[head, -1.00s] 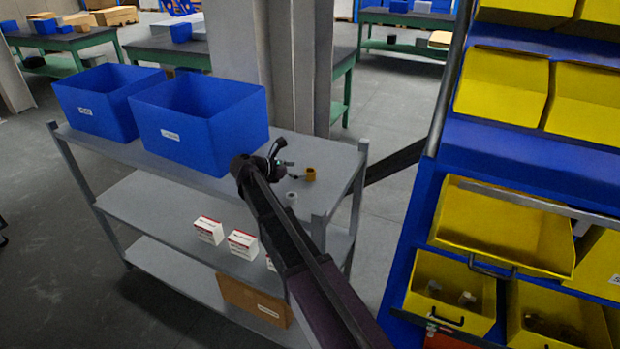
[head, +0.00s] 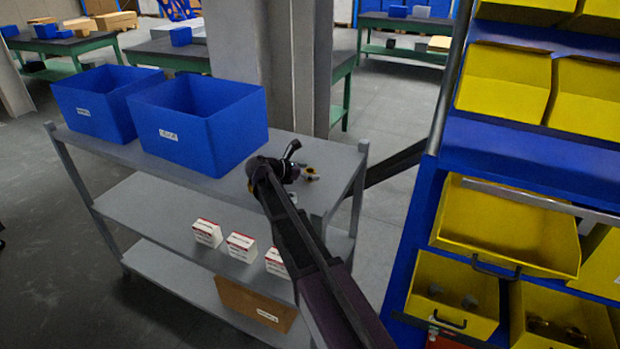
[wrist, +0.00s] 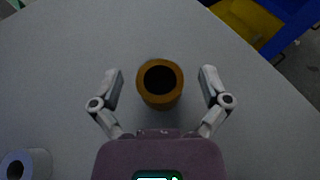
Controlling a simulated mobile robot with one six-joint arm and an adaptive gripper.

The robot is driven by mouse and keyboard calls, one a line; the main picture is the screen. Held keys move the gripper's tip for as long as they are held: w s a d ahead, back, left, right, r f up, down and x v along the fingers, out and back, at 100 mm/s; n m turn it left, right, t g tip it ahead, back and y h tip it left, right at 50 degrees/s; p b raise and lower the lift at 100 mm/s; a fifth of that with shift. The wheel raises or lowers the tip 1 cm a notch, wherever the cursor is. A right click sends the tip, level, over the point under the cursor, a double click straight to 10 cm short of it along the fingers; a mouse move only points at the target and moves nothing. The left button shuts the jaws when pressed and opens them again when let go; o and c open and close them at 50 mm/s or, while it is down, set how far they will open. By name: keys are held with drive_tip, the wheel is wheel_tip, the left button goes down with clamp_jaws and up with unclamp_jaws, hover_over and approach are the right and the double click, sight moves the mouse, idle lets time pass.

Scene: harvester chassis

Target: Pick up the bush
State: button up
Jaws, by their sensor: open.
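The bush is most likely the short bronze-coloured hollow cylinder (wrist: 160,98), standing upright on the grey top shelf. In the head view the bronze bush (head: 311,174) is partly hidden by my gripper (head: 290,172). In the wrist view my gripper (wrist: 160,90) is open, with one finger on each side of the bush and a gap on both sides. The fingers do not touch it. A grey hollow cylinder (wrist: 22,165) stands at the lower left of the wrist view.
Two blue bins (head: 200,125) (head: 90,105) stand on the left of the shelf top (head: 330,160). Small white-red boxes (head: 240,247) sit on the shelf below. A blue rack with yellow bins (head: 500,235) stands to the right.

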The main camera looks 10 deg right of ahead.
idle(0.5)
drive_tip(key=c, duration=1.3)
